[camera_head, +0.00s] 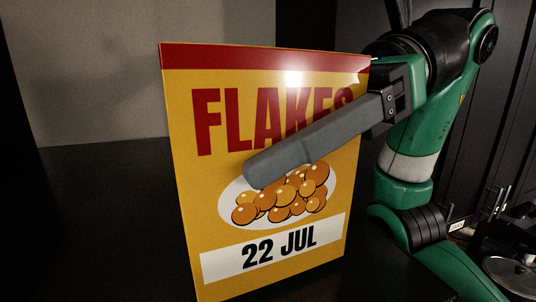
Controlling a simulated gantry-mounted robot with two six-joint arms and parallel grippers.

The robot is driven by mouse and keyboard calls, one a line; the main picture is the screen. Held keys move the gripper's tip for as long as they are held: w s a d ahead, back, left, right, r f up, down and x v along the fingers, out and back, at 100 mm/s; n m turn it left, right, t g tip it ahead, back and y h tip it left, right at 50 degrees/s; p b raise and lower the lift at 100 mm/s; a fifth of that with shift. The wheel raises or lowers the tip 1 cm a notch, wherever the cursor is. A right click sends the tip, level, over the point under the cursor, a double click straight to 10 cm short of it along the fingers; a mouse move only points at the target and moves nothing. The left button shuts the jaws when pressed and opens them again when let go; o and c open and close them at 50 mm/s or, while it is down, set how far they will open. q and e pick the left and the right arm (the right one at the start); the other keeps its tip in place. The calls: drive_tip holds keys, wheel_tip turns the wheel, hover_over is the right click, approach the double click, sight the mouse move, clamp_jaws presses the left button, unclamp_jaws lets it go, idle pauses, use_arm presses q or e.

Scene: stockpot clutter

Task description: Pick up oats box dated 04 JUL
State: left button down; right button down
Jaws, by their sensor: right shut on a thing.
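A yellow box with a red top band (190,190) stands large in the middle of the head view. It reads FLAKES, has a picture of round orange pieces on a white oval, and bears the date 22 JUL. My right gripper (262,166) is shut on this flakes box. One long grey finger lies across its front face; the other finger is hidden behind the box. No oats box and no date 04 JUL can be seen. My left gripper is not in view.
A dark surface (95,210) stretches to the left of the box and looks clear. A grey wall panel (90,80) stands behind. At the lower right are a shiny round metal item (512,272) and some dark clutter, partly cut off. Dark panels rise at the right.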

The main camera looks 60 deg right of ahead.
wheel_tip(320, 180, up, 9)
drive_tip(key=shift+r, duration=0.1)
idle(0.5)
